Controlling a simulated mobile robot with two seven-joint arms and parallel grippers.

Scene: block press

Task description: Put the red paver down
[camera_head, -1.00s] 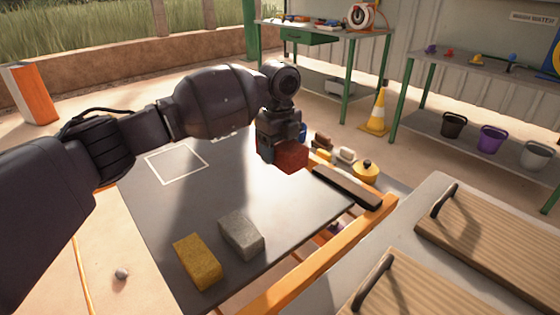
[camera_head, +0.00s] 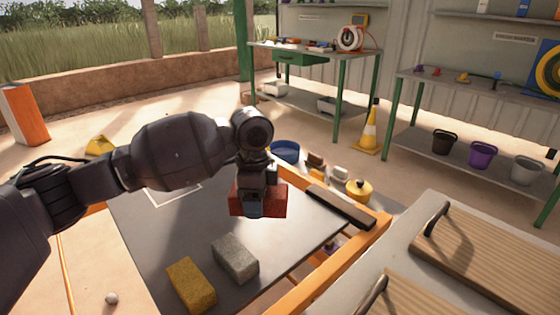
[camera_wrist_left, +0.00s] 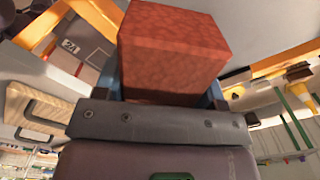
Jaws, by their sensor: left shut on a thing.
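The red paver (camera_head: 273,200) is held in my left gripper (camera_head: 256,205), above the dark grey table plate (camera_head: 150,235). In the left wrist view the red paver (camera_wrist_left: 172,45) fills the upper middle, between the blue-grey fingers of the left gripper (camera_wrist_left: 168,88). The gripper is shut on it. A yellow paver (camera_head: 191,285) and a grey paver (camera_head: 235,260) lie side by side on the near part of the plate. A white outlined square (camera_head: 178,192) on the plate is partly hidden behind my left arm. My right gripper is not in view.
An orange frame rail (camera_head: 335,265) and a dark bar (camera_head: 341,207) run along the plate's right side. Wooden boards with handles (camera_head: 490,250) lie on a pale surface at right. A yellow pot (camera_head: 358,190) and a blue bowl (camera_head: 285,151) stand beyond the plate.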

